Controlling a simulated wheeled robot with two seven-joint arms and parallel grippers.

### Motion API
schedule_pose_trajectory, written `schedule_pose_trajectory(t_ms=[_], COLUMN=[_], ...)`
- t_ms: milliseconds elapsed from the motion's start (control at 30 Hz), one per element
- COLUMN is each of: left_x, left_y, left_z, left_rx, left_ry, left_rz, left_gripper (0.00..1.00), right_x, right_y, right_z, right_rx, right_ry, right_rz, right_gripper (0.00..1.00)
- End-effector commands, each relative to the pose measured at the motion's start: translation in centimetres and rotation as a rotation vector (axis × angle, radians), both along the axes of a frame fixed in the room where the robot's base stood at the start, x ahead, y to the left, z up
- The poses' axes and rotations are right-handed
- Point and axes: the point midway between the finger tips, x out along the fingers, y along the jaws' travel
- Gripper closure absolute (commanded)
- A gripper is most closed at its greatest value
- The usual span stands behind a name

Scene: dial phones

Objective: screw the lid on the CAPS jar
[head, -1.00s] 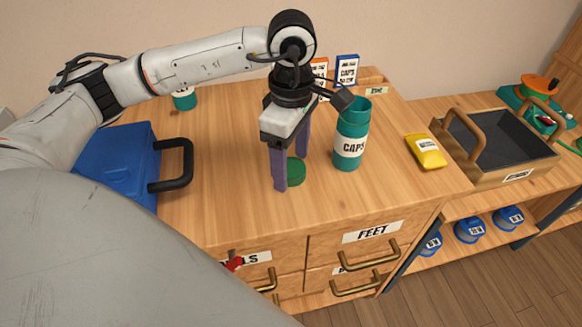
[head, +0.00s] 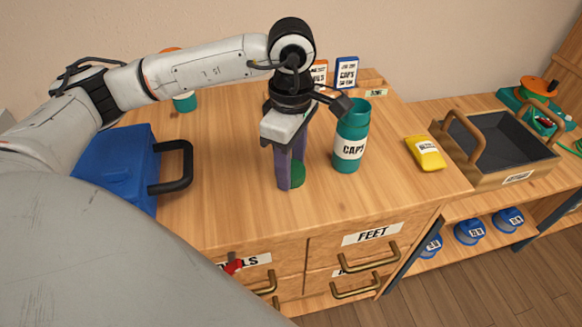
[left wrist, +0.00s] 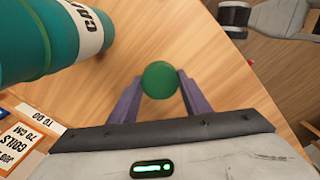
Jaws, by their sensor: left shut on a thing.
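The teal CAPS jar (head: 351,136) stands upright and open-topped on the wooden cabinet top; it also fills the upper left of the left wrist view (left wrist: 28,38). A green round lid (head: 298,175) lies at the cabinet top, left of the jar and apart from it. In the left wrist view the lid (left wrist: 159,80) sits between the purple fingertips. My left gripper (head: 290,181) points down and is shut on the lid, its fingers partly hiding it in the head view. My right gripper is not in view.
A blue case (head: 118,165) with a black handle stands on the left. A yellow packet (head: 425,153) lies right of the jar. A wooden tray (head: 505,150) is further right. Small cards (head: 346,72) stand behind. Drawers with brass handles (head: 366,257) are below.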

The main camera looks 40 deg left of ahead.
Motion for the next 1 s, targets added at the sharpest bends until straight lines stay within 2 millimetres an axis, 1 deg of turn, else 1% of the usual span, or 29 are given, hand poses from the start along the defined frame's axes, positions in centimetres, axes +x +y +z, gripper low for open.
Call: schedule_pose_trajectory(t_ms=[67,167,400,500,600,733,1000], left_x=[0.0,0.1,0.1,0.1,0.1,0.0,0.0], left_y=[0.0,-0.1,-0.1,0.0,0.0,0.0,0.0], left_z=[0.3,1.4,6.3,8.1,9.3,10.0,10.0], left_rx=[0.000,-0.001,-0.002,0.000,-0.002,-0.001,0.000], left_ry=[-0.001,-0.003,-0.005,-0.004,-0.002,0.000,0.000], left_rz=[0.000,-0.001,-0.001,0.000,0.000,0.000,0.000], left_gripper=[0.77,0.77,0.77,0.77,0.77,0.77,0.77], right_x=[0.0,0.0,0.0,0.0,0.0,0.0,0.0], right_y=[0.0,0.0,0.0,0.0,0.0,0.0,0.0], right_z=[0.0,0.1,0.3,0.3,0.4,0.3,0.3], right_rx=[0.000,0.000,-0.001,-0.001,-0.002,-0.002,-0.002], right_ry=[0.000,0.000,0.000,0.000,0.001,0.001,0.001], right_rz=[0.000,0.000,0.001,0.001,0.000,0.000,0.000], right_gripper=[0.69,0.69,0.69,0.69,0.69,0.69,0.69])
